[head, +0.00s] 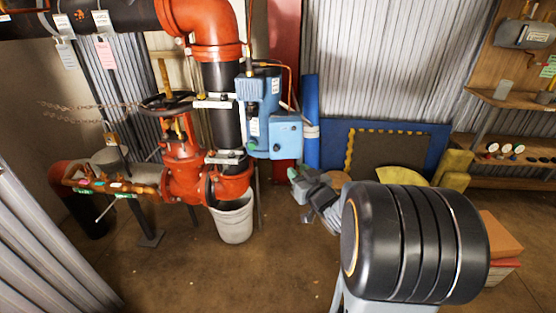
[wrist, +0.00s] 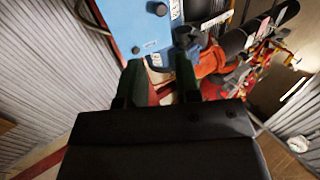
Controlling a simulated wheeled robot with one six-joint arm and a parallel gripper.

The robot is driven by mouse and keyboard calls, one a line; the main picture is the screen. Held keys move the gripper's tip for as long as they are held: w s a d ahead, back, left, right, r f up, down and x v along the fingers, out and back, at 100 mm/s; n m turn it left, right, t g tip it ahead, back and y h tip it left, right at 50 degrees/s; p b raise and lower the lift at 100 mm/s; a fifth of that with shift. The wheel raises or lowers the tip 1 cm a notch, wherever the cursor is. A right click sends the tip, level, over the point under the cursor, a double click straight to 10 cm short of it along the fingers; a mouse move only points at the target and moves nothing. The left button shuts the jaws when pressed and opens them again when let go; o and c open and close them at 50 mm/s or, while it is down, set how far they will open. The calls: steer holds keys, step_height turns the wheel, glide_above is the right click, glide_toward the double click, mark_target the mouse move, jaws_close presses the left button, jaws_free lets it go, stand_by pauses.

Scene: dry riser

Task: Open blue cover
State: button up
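The blue cover (head: 285,135) is the front of a blue box on the vertical pipe, and it looks closed in the head view. In the wrist view the blue cover (wrist: 138,22) fills the top middle, tilted, with dark round knobs. My gripper (wrist: 158,75) has its two dark fingers apart with nothing seen between them. The fingertips are near the box's edge; I cannot tell whether they touch it. In the head view my gripper (head: 300,176) is below and right of the box, partly hidden by my arm.
Red valve pipework (head: 182,165) with a black handwheel stands left of the box. A white bucket (head: 232,218) is on the floor below. A blue roll (head: 311,120) stands upright just right of the box. Shelves (head: 512,97) are far right.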

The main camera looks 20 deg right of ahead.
mark_target(276, 149)
steer(key=w, duration=1.3)
steer(key=shift+w+a+b, duration=0.2)
steer(key=shift+a+b, duration=0.15)
steer(key=shift+b, duration=0.05)
steer(key=shift+c, duration=0.5)
jaws_close()
